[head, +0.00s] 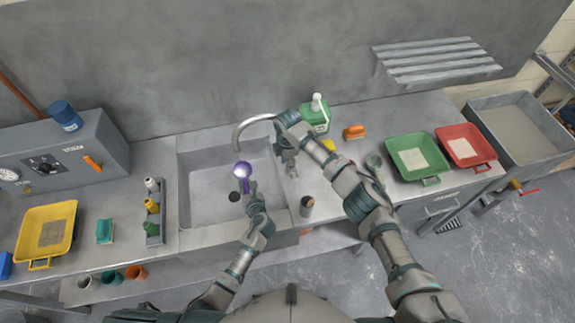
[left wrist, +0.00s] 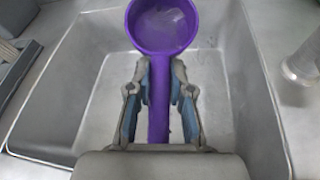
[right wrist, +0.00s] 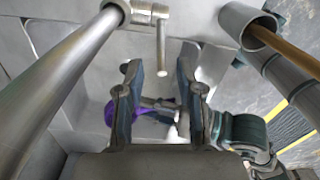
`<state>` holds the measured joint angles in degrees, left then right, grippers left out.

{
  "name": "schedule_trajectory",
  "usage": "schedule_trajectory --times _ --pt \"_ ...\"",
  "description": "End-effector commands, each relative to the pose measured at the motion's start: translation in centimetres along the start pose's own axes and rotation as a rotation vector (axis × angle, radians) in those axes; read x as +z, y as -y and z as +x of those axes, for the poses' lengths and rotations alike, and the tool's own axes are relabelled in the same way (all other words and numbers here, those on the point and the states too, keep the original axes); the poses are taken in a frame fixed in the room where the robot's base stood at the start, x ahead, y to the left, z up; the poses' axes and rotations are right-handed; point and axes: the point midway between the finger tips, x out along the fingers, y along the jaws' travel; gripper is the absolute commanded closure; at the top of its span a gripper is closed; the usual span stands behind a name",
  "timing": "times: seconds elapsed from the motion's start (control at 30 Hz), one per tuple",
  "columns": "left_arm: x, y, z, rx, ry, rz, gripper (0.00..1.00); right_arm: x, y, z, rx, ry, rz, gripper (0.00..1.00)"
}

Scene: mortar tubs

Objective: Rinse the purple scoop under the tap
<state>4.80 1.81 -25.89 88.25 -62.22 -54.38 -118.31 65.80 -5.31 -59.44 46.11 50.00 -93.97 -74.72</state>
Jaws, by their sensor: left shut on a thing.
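The purple scoop (head: 243,169) is over the grey sink (head: 205,207), its bowl close to the end of the curved tap spout (head: 247,121). My left gripper (head: 249,188) is shut on the scoop's handle. In the left wrist view the scoop (left wrist: 162,48) has its bowl beyond the fingertips (left wrist: 160,75) and its open side toward the camera. My right gripper (head: 286,153) is beside the tap. In the right wrist view its fingers (right wrist: 158,62) are apart, with the tap's thin lever (right wrist: 161,45) between or just beyond them. I cannot make out running water.
A green bottle (head: 316,115) stands behind my right arm. Green (head: 429,179) and red (head: 486,164) trays lie further right, a yellow tray (head: 33,258) far left.

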Motion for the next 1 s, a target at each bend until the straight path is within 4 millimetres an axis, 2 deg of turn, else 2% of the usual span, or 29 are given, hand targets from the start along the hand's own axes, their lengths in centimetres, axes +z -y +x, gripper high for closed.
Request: schedule_trajectory --times 0.2,0.47,0.5,0.63,1.0 --pt "0.1 0.0 0.0 0.000 0.001 0.000 1.00 0.0 -0.1 2.0 0.001 0.000 0.000 0.63" --pt "0.0 0.0 0.0 0.000 0.001 0.000 1.00 0.0 -0.1 2.2 0.001 0.000 -0.001 0.63" --pt "0.1 0.0 0.0 0.000 0.001 0.000 1.00 0.0 -0.1 2.2 0.001 0.000 -0.001 0.66" --pt "0.1 0.0 0.0 0.000 0.001 0.000 1.00 0.0 -0.1 2.2 0.001 0.000 0.000 0.98" --pt "0.1 0.0 0.0 0.000 0.000 0.000 1.00 0.5 0.0 2.1 0.010 -0.040 0.003 1.00"
